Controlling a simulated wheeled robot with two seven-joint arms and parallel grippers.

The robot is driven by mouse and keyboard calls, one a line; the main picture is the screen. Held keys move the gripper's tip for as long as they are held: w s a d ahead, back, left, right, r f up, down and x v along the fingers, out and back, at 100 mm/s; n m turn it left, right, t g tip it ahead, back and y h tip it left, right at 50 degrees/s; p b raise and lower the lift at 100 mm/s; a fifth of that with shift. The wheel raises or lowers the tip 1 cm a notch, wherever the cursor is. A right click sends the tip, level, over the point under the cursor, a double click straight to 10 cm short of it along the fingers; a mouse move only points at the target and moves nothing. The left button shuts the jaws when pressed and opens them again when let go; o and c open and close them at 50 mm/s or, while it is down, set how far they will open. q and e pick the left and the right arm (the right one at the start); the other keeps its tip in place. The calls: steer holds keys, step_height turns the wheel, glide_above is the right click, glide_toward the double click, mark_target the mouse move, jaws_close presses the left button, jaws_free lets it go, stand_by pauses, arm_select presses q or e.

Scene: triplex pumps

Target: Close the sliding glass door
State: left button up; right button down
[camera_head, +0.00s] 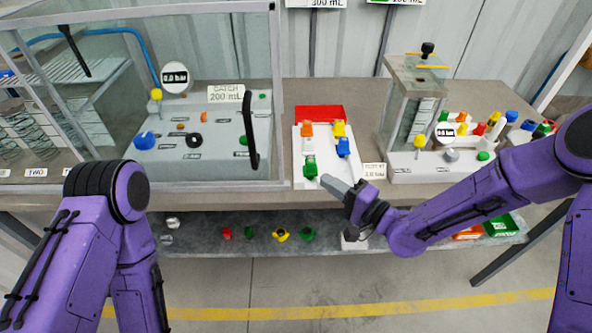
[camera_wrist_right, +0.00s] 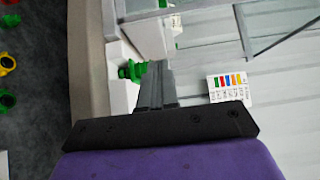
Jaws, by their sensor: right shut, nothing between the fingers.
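A glass enclosure with a metal frame (camera_head: 278,90) stands on the left of the bench. A long black vertical handle (camera_head: 250,130) is on the glass door near its right edge. A second, shorter black handle (camera_head: 75,50) shows at the upper left. How far the sliding door is open is hard to tell through the clear glass. My right gripper (camera_head: 327,181) is shut and empty, right of the enclosure, over the front of the white valve board. Its closed fingers also show in the right wrist view (camera_wrist_right: 157,82). My left arm shows, but its gripper is out of view.
Inside the enclosure is a grey panel (camera_head: 190,155) with a gauge. The white board with colored valves (camera_head: 300,150) has a red block behind it. A glass column unit (camera_head: 400,110) stands to the right. A lower shelf (camera_head: 340,240) holds small colored parts.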

steer(key=p+x, duration=0.1)
steer(key=x, duration=0.5)
steer(key=shift+s+a, duration=0.1)
steer(key=shift+s, duration=0.05)
steer(key=a+p, duration=0.1)
steer(key=a, duration=0.2)
steer(key=shift+a+p, duration=0.15)
steer(key=shift+p, duration=0.15)
steer(key=shift+a+f, duration=0.1)
steer(key=shift+a, duration=0.15)
